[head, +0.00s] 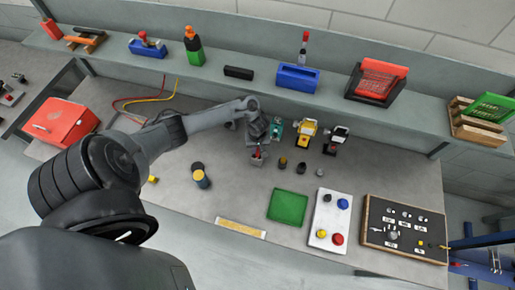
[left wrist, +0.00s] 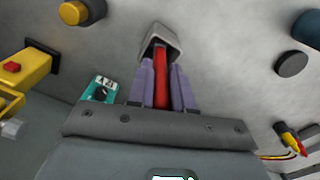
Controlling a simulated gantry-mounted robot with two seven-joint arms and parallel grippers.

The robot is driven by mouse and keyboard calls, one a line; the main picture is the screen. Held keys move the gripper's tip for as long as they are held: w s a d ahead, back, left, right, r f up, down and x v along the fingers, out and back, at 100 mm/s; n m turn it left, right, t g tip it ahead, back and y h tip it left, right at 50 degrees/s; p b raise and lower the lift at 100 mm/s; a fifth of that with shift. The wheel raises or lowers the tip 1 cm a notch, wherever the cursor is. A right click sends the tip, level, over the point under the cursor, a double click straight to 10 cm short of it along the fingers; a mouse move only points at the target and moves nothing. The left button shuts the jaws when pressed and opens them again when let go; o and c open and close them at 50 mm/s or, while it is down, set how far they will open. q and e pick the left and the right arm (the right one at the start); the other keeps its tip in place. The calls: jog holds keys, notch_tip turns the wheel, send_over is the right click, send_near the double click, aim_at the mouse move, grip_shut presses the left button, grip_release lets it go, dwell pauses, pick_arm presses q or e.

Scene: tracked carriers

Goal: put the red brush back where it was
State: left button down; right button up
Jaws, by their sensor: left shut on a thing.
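The red brush (left wrist: 161,88) shows in the left wrist view as a red bar between the two purple fingers of my left gripper (left wrist: 162,66). The gripper is shut on it. A grey, box-like piece (left wrist: 160,42) surrounds the far end of the red bar; I cannot tell whether it is the brush's head or a holder. In the head view my left gripper (head: 257,148) points down over the middle of the bench, with a small bit of red below it and the grey piece (head: 258,161) under that. My right gripper is not in view.
Teal, yellow and white devices (head: 305,131) stand right of the gripper. A green mat (head: 288,207), a white button panel (head: 320,240) and a wood-framed board (head: 375,238) lie in front. Blue holders (head: 297,79) stand on the shelf (head: 230,88).

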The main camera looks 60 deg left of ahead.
pick_arm(q)
jog(key=shift+f, duration=0.1)
jog(key=c, duration=1)
grip_release()
